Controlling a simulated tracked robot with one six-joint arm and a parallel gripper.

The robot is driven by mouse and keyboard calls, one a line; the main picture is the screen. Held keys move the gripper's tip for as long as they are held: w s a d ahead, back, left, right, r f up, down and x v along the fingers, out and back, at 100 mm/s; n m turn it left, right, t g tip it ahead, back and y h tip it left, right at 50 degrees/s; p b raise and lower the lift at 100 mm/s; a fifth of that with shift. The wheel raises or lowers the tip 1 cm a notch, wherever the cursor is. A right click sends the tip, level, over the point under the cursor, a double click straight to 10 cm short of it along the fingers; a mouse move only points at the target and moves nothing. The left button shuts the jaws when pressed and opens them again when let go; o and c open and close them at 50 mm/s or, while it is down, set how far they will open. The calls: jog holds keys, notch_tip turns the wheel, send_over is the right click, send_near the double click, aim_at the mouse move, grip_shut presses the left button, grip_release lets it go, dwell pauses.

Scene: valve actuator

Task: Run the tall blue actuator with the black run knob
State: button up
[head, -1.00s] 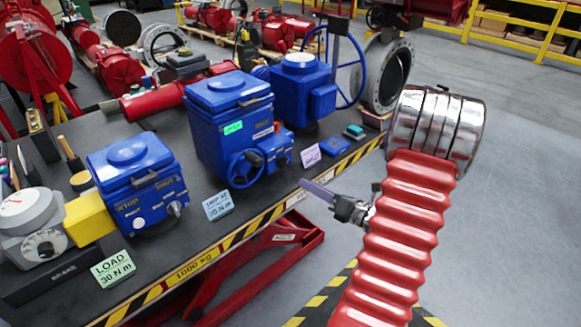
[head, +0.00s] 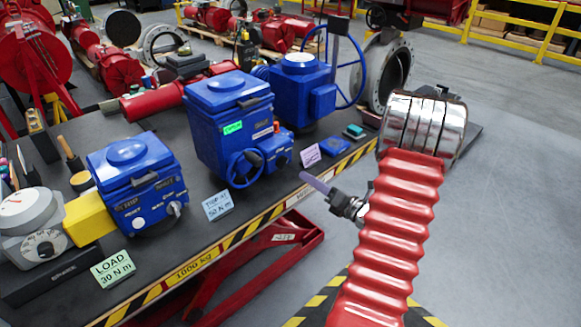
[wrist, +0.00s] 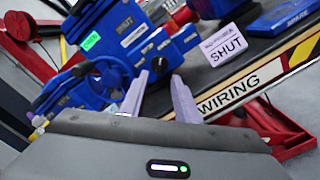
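The tall blue actuator (head: 222,120) stands on the bench in the head view, with a green lit display and a blue handwheel on its front. Its lower right housing carries a black knob (wrist: 160,65), seen in the wrist view between and just beyond the fingertips. My gripper (wrist: 159,77) is open and empty, its two pale purple fingers apart on either side of the knob's line. Whether a finger touches the housing I cannot tell. In the head view my gripper (head: 304,177) is in front of the bench edge, right of the actuator.
A shorter blue actuator (head: 130,165) and a load gauge (head: 30,215) stand to the left. Another blue actuator (head: 305,85) with a large handwheel stands behind right. Cards line the front edge, including a SHUT card (wrist: 225,45). Open floor lies to the right.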

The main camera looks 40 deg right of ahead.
aim_at(286, 163)
jog(key=w, duration=0.9)
jog(key=shift+w+a, duration=0.15)
jog(key=shift+w, duration=0.15)
jog(key=shift+c, duration=0.5)
grip_shut()
jog(key=shift+a, duration=0.1)
